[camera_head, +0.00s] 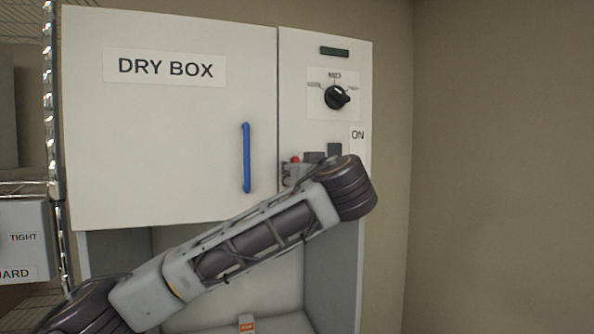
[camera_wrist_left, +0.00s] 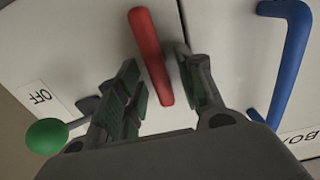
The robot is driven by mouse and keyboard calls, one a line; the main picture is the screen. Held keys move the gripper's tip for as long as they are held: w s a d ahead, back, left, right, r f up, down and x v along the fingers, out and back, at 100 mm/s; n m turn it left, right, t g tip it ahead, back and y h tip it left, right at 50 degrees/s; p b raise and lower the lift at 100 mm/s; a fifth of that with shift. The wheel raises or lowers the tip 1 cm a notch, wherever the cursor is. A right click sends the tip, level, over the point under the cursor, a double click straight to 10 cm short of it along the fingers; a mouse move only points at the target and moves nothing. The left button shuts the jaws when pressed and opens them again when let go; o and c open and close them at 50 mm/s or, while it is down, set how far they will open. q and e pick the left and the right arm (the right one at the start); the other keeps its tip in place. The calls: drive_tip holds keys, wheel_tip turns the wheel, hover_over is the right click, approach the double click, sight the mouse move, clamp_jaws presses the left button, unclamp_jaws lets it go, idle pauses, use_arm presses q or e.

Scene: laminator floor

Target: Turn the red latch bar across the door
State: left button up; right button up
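The red latch bar (camera_wrist_left: 152,55) shows in the left wrist view. It lies near the seam between the dry box door (camera_wrist_left: 235,50) and the side panel (camera_wrist_left: 70,45), slightly tilted in that picture. My left gripper (camera_wrist_left: 160,72) is open, with one finger on each side of the bar; I cannot tell whether either finger touches it. In the head view a small red piece (camera_head: 295,159) shows at the panel's edge, probably the latch, with the rest hidden by my left arm. The door (camera_head: 170,160) looks closed. My right gripper is not in view.
A blue door handle (camera_head: 246,157) stands left of the latch area. The panel carries a black knob (camera_head: 337,97) and an ON label (camera_head: 357,134). A green ball (camera_wrist_left: 47,136) sits close beside my left finger, near an OFF label (camera_wrist_left: 40,96). A wire rack (camera_head: 52,120) stands left.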

use_arm(q)
drive_tip(key=shift+c, duration=0.4)
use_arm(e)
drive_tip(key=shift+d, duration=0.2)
use_arm(q)
drive_tip(key=shift+w, duration=0.1)
clamp_jaws()
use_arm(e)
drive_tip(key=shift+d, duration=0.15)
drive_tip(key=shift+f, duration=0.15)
use_arm(q)
drive_tip(key=shift+w+d+f+m+b, duration=0.1)
drive_tip(key=shift+d+f+m+b, duration=0.15)
drive_tip(key=shift+m+b, duration=1.85)
drive_tip(key=shift+w+d+f+m+b, duration=0.1)
drive_tip(key=shift+d+f+m+b, duration=0.2)
drive_tip(key=shift+m, duration=3.55)
drive_tip(key=shift+d+f+m+b, duration=0.25)
drive_tip(key=shift+m+b, duration=0.95)
drive_tip(key=shift+m, duration=1.75)
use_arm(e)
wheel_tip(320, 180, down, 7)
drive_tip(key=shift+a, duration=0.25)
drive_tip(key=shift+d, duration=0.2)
